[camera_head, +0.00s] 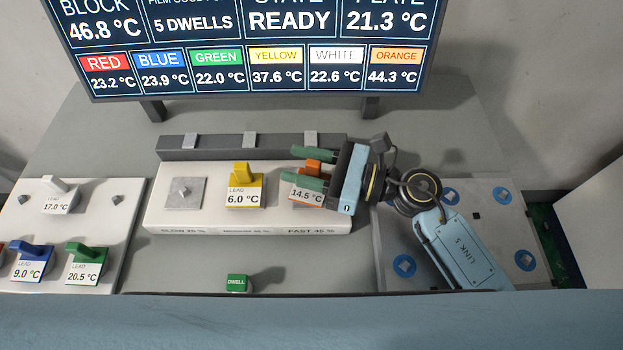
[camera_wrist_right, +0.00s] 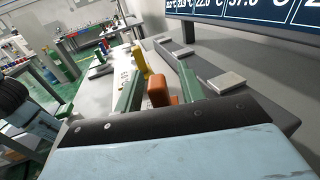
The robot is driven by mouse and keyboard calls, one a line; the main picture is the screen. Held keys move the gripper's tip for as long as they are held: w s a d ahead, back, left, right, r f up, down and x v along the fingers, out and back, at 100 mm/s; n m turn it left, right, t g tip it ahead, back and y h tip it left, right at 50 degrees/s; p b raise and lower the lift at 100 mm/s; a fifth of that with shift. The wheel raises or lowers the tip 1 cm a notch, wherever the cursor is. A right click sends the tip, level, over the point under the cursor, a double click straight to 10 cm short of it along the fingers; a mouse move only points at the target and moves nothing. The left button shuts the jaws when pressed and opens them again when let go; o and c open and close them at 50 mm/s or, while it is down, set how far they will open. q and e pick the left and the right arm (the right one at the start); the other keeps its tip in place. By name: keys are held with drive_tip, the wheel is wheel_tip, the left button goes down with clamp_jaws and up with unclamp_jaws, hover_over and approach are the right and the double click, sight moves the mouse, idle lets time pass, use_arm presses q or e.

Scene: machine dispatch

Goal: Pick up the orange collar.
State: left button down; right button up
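The orange collar (camera_head: 314,167) sits upright at the FAST end of the white block, with a tag reading 14.5 °C on its front. It also shows in the right wrist view (camera_wrist_right: 162,87). My right gripper (camera_head: 316,168) comes in from the right, with one green finger behind the collar and one in front. In the right wrist view the fingers (camera_wrist_right: 157,78) are apart, with the collar between them and a small gap on the left side. The fingers partly hide the collar and its base. My left gripper is not in view.
A yellow collar (camera_head: 243,172) stands at the middle of the white block (camera_head: 213,218). A grey rail (camera_head: 225,153) runs behind. White, blue and green collars stand on the left plate (camera_head: 112,222). A green DWELL piece (camera_head: 236,283) lies in front. A screen (camera_head: 245,70) stands behind.

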clamp_jaws()
